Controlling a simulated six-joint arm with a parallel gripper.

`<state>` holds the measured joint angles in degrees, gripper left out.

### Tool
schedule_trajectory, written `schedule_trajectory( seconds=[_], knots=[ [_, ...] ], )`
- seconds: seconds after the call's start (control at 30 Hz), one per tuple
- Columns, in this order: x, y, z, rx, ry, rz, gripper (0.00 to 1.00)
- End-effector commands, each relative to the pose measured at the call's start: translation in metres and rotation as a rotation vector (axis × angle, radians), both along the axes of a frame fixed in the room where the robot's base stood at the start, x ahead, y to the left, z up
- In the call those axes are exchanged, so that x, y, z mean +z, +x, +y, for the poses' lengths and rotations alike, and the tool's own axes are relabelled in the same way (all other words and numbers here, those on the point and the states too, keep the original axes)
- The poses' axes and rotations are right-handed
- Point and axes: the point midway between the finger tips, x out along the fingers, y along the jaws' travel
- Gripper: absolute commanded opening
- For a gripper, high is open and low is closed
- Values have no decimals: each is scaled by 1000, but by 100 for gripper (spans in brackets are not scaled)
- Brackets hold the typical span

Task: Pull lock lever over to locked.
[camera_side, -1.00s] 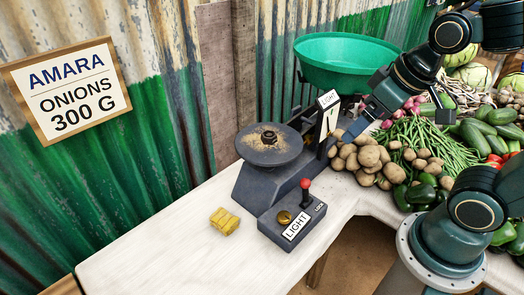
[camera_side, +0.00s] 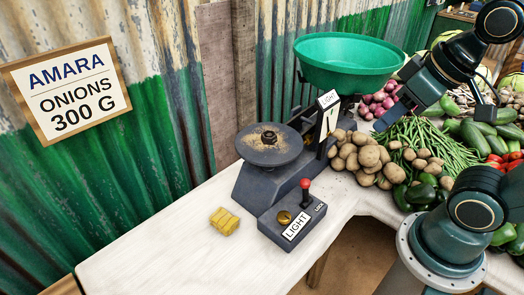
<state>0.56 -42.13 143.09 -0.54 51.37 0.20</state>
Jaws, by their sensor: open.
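The lock lever (camera_side: 305,189) is a short dark stick with a red ball on top. It stands near the right end of a dark control box (camera_side: 272,226), beside the word LOCK. The box also carries a brass knob (camera_side: 284,217) and a LIGHT plate. The box joins the front of the balance scale (camera_side: 250,187). My gripper (camera_side: 432,118) is open and empty, up and to the right of the lever, above the potatoes and green beans. It is well apart from the lever.
A green pan (camera_side: 346,60) and a flat dark plate (camera_side: 268,148) top the scale. Potatoes (camera_side: 366,158), onions (camera_side: 378,101), beans (camera_side: 425,140) and peppers (camera_side: 418,194) lie to the right. A yellow block (camera_side: 225,221) sits on the white counter (camera_side: 170,250), whose front left is clear. A sign (camera_side: 66,88) reads AMARA ONIONS 300 G.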

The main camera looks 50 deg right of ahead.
Motion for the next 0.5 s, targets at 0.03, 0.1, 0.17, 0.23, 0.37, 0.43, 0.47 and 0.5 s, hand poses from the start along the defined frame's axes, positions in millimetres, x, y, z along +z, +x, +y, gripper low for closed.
schedule_trajectory(
  seconds=[0.03,0.1,0.17,0.23,0.37,0.43,0.47,0.5],
  knots=[
    [-1,2,0,-4,2,7,30],
    [-3,5,0,-7,7,18,16],
    [-5,9,-1,-12,12,31,4],
    [-8,14,-1,-19,20,47,0],
    [-16,24,-2,-35,43,86,0],
    [-20,30,-3,-45,58,107,0],
    [-22,33,-4,-49,65,116,0],
    [-25,37,-5,-55,74,128,0]
  ],
)
